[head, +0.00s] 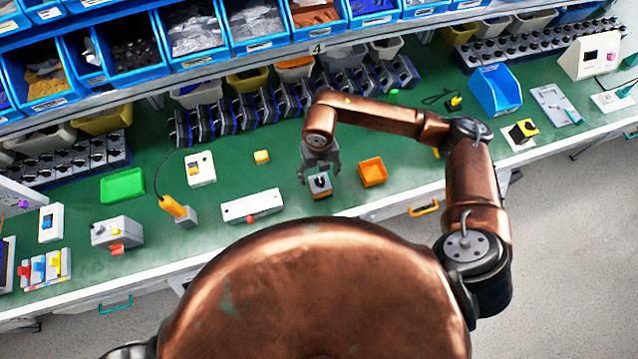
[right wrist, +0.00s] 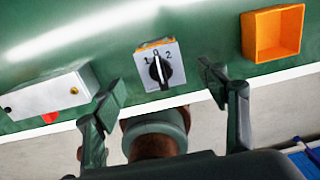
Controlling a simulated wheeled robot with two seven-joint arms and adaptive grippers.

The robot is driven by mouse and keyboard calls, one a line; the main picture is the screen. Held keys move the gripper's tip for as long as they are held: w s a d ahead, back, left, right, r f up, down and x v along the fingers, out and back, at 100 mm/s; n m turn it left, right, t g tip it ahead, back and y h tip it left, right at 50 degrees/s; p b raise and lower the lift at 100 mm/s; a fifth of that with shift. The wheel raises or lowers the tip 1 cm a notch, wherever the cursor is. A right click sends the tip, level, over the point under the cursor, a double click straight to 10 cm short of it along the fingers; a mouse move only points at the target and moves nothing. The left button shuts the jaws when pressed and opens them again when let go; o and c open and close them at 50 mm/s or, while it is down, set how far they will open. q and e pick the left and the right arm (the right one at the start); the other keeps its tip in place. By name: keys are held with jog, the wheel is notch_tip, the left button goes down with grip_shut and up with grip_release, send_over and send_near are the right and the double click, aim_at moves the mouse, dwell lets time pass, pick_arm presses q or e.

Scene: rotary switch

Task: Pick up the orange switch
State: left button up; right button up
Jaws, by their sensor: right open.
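The orange switch (head: 320,186) stands on the green workbench near its front edge. It has orange sides, a light grey face and a black rotary knob; it also shows in the right wrist view (right wrist: 172,52). My right gripper (head: 318,173) is open just above and behind it in the head view. In the right wrist view its two fingers (right wrist: 163,84) are spread apart, with the switch lying between and beyond their tips. I see no grip on the switch. My left gripper is out of view.
An orange open box (head: 372,171) stands close right of the switch. A white box with a red button (head: 252,206) lies to the left. Rows of dark switches (head: 290,103) and blue bins (head: 255,22) are behind. The bench's front edge is close.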

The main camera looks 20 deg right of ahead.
aim_at(320, 181)
notch_tip(320, 181, down, 7)
jog(key=shift+s+r, duration=0.15)
jog(key=shift+r, duration=0.05)
jog(key=shift+c, duration=0.5)
jog(key=c, duration=1.3)
